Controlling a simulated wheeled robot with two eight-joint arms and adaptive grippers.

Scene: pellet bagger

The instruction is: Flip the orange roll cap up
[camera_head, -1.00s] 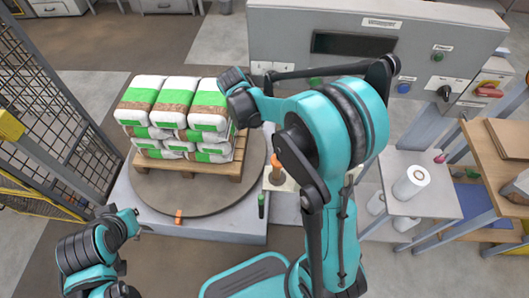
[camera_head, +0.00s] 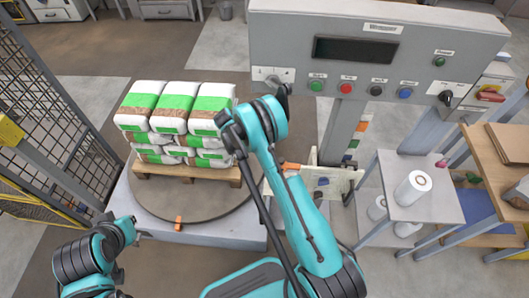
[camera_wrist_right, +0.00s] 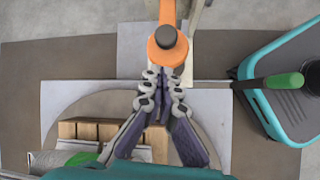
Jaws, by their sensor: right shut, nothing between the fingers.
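The orange roll cap (camera_wrist_right: 167,45) is at the top centre of the right wrist view, with a dark round end facing the camera. In the head view, an orange part (camera_head: 292,166) that looks like it lies just right of the turntable, partly behind my arm. My right gripper (camera_wrist_right: 163,78) is shut and empty. In the picture, its fingertips are just below the cap; I cannot tell whether they touch it. The right fingers are hidden in the head view. My left arm is folded at the lower left, and its fingers do not show.
A pallet (camera_head: 188,172) of stacked bags stands on the round turntable (camera_head: 158,207). The control panel (camera_head: 375,48) is at the back right. A side table (camera_head: 428,205) holds a white roll (camera_head: 412,187). A mesh fence (camera_head: 45,120) borders the left.

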